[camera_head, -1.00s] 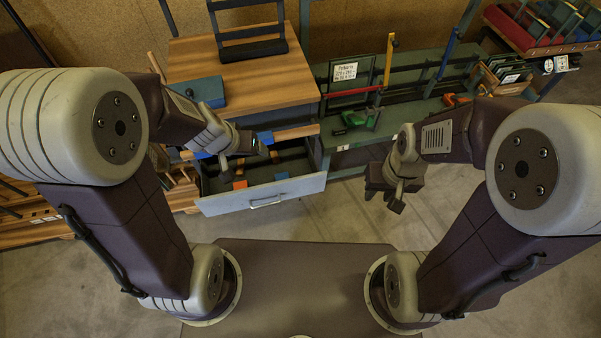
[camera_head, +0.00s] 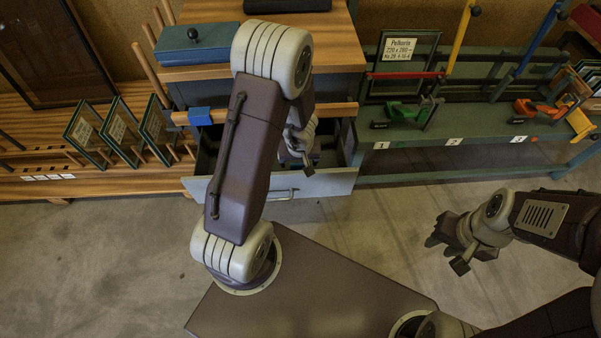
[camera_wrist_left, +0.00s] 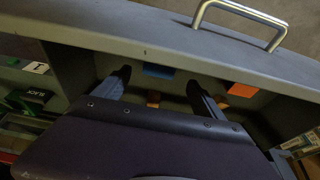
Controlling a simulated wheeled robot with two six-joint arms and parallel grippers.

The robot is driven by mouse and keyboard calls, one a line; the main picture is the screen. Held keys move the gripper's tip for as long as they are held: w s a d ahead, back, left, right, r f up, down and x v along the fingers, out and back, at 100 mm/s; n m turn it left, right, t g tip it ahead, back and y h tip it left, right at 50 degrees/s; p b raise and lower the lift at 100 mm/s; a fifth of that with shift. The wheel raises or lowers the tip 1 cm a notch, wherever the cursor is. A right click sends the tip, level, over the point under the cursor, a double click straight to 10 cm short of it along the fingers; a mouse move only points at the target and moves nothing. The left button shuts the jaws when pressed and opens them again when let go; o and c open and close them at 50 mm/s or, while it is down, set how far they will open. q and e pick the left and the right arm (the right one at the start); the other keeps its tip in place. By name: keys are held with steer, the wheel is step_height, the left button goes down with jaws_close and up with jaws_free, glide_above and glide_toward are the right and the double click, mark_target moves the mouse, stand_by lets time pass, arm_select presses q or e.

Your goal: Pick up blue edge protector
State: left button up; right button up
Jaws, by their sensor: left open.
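The blue edge protector (camera_wrist_left: 158,70) shows in the left wrist view as a small blue block against the inner side of the drawer front. My left gripper (camera_wrist_left: 158,80) is open, its two fingers reaching down into the drawer on either side of the blue block. The gripper is empty; I cannot tell how deep its tips are. In the head view my left gripper (camera_head: 305,163) is over the drawer, and my arm hides much of the drawer's inside. My right gripper (camera_head: 446,252) is open and empty over the floor at the right.
The open grey drawer (camera_head: 340,182) has a front handle. An orange block (camera_wrist_left: 241,90) lies right of the blue one in the wrist view. A blue piece (camera_head: 200,116) sits on a wooden rail. A green bench (camera_head: 480,135) with clamps stands right. Framed panes stand left.

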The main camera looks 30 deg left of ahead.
mark_target(299, 167)
arm_select(q)
steer(key=shift+x, duration=0.9)
steer(key=b+x, duration=0.4)
steer(key=shift+d+f, duration=0.1)
steer(key=shift+f, duration=0.25)
steer(key=shift+w+f+b, duration=0.1)
steer(key=shift+f+b, duration=0.1)
steer(key=shift+b, duration=0.2)
steer(key=shift+r, duration=0.15)
arm_select(e)
step_height(299, 167, down, 6)
steer(key=shift+r, duration=0.1)
